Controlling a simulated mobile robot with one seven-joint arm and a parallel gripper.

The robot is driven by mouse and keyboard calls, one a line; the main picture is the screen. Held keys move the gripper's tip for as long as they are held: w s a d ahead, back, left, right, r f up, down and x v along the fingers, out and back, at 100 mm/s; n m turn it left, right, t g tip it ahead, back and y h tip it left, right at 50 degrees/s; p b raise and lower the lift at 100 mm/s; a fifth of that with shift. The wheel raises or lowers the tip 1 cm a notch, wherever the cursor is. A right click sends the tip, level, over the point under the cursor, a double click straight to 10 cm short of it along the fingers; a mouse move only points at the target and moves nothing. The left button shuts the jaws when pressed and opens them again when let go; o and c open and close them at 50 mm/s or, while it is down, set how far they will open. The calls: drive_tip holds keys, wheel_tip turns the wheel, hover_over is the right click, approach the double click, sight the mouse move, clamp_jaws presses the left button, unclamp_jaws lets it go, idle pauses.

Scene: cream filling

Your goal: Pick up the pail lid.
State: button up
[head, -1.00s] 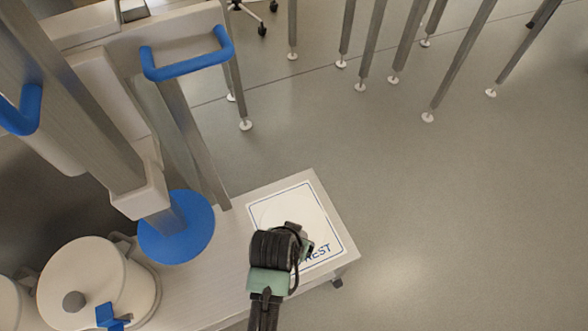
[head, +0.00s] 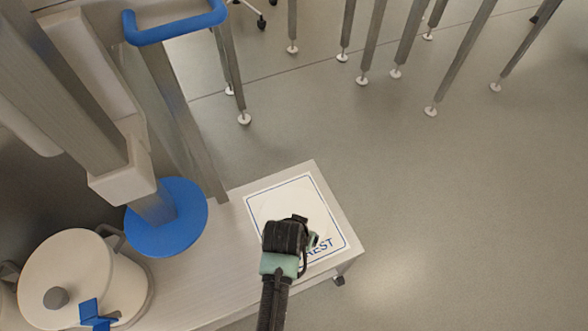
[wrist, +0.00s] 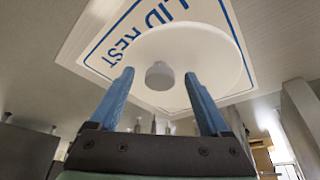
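The pail lid (wrist: 200,48) is a pale round disc with a small grey knob (wrist: 160,76), seen in the wrist view over the white LID REST square (wrist: 88,58). In the head view the lid (head: 277,205) shows only faintly on that square, partly hidden by my wrist. My gripper (wrist: 158,72) is open, its two blue fingers on either side of the knob with gaps between. I cannot tell whether the fingertips are at the knob's depth.
The LID REST square lies at the right end of a pale bench (head: 236,272). To its left are a blue disc (head: 172,240) under a metal post and a cream lidded pail (head: 75,265) with a blue clip (head: 92,312). The floor on the right is open.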

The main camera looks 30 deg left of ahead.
clamp_jaws()
drive_tip(key=shift+r, duration=0.15)
